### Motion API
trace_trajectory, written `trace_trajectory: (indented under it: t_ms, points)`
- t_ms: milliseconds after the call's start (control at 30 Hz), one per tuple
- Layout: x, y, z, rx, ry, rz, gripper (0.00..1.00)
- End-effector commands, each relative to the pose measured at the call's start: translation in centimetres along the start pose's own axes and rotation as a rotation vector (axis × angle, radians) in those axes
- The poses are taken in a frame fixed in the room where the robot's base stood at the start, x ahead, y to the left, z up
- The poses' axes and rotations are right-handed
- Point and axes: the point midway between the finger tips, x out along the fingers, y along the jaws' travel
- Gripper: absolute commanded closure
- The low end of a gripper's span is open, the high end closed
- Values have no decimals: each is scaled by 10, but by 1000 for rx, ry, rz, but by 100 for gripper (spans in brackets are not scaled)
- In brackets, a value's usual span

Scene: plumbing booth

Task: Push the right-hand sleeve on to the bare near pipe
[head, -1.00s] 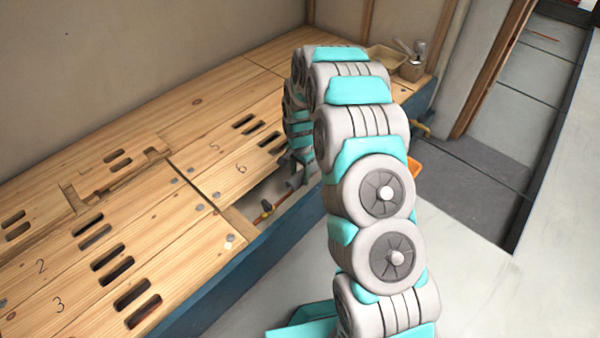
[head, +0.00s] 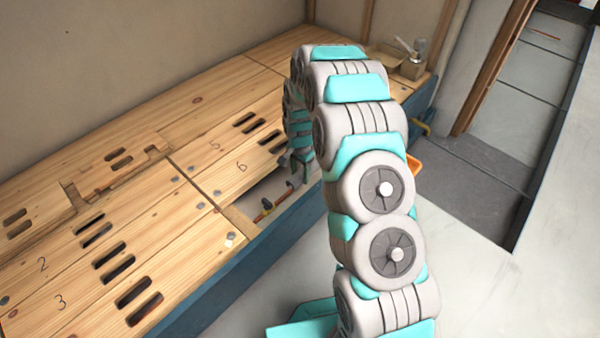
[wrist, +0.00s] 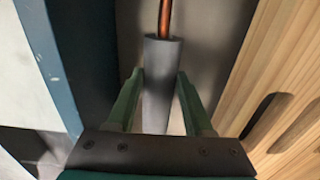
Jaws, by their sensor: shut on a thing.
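The grey sleeve (wrist: 159,85) lies lengthwise between the green fingers of my gripper (wrist: 160,78) in the wrist view. My gripper is shut on it. The copper pipe (wrist: 164,18) meets the far end of the sleeve and runs on beyond it. How far the pipe reaches inside is hidden. A short length of copper pipe (head: 266,206) shows in that gap.
Slotted wooden boards (head: 190,215) lie on the left of the gap, close beside my gripper in the wrist view. A blue edge beam (wrist: 57,70) runs along the other side. A small box (head: 411,70) and a tray stand at the far end.

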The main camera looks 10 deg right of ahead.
Motion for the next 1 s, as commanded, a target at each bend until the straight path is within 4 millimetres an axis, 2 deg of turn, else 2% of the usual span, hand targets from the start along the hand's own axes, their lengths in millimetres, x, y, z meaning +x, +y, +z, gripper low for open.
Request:
trace_trajectory:
  t_ms: [1000]
  points:
    - [27,0,0,0,0,0,71]
